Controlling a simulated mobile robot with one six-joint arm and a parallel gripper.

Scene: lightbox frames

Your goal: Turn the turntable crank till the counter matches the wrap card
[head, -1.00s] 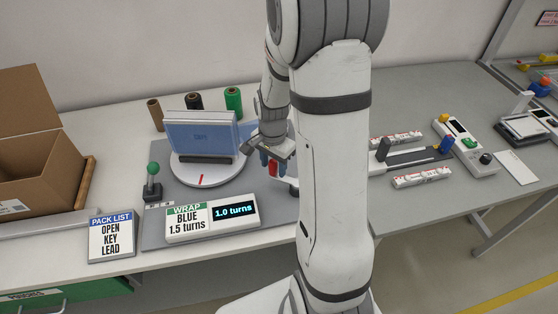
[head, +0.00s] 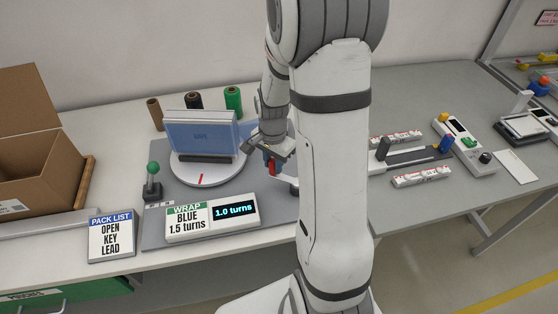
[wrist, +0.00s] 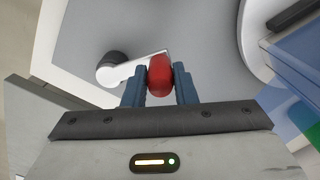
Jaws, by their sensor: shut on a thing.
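My gripper (head: 268,158) is shut on the red crank knob (wrist: 159,76), with one blue finger on each side of it in the wrist view. The knob's white crank arm (wrist: 128,71) runs left to a dark hub (wrist: 111,67). In the head view my arm hides part of the crank. The turntable (head: 211,176) is a white disc with a red mark at its front, bearing a blue-wrapped panel (head: 203,137). The wrap card (head: 187,223) reads BLUE 1.5 turns. The counter (head: 234,210) beside it reads 1.0 turns.
A green-knobbed lever (head: 153,170) stands left of the turntable. Several film spools (head: 233,101) stand behind it. A pack list card (head: 111,236) and an open cardboard box (head: 38,160) are at the left. A slider device (head: 415,156) is right of my arm.

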